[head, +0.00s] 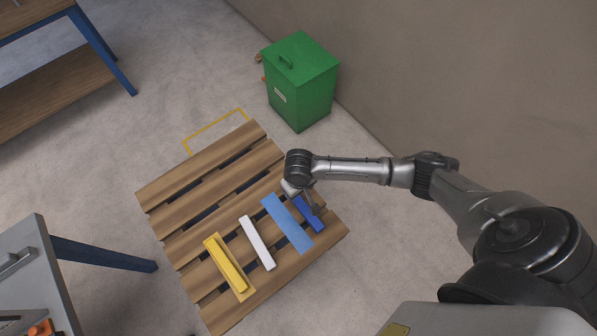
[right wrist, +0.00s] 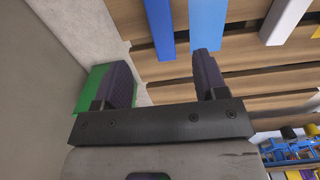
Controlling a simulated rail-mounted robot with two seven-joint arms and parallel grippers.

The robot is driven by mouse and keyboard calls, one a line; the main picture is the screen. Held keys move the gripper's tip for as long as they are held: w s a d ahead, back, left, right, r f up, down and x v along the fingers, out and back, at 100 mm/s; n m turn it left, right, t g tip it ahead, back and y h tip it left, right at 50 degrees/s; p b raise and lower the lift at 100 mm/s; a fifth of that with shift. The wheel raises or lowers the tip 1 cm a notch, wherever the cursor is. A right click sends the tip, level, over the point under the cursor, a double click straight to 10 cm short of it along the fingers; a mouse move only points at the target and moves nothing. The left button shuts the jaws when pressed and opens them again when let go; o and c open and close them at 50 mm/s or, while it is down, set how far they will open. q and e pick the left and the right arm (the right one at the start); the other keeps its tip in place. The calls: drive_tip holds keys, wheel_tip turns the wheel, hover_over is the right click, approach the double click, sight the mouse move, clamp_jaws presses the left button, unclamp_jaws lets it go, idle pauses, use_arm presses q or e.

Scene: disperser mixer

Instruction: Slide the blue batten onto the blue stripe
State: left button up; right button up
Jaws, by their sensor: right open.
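The blue batten (head: 308,213) lies on the wooden pallet near its right edge, partly hidden by my right gripper. The lighter blue stripe (head: 288,223) is painted across the slats just left of it, roughly parallel, with nothing on it. In the right wrist view the batten (right wrist: 160,28) and the stripe (right wrist: 208,22) run side by side. My right gripper (right wrist: 163,80) is open and empty, and the batten's near end shows between the lines of its two fingers. In the head view the gripper (head: 311,200) is over the batten's far part. My left gripper is not in view.
The pallet (head: 180,205) also bears a white batten (head: 257,243) and a yellow batten (head: 226,263) on a yellow stripe, left of the blue stripe. A green bin (head: 300,85) stands behind, by the wall. Tables stand at the left.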

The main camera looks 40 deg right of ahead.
sight(296, 203)
wheel_tip(296, 203, down, 12)
drive_tip(key=b, duration=0.3)
drive_tip(key=shift+r+b, duration=0.25)
drive_tip(key=shift+b, duration=0.15)
drive_tip(key=shift+c, duration=0.4)
drive_tip(key=c, duration=1)
drive_tip(key=shift+a+p, duration=0.3)
drive_tip(key=shift+a, duration=0.3)
drive_tip(key=shift+w+a+p, duration=0.1)
drive_tip(key=shift+a+p, duration=0.4)
drive_tip(key=shift+a, duration=0.9)
drive_tip(key=shift+w+a+p, duration=0.1)
drive_tip(key=shift+a+p, duration=0.3)
drive_tip(key=shift+a, duration=1.2)
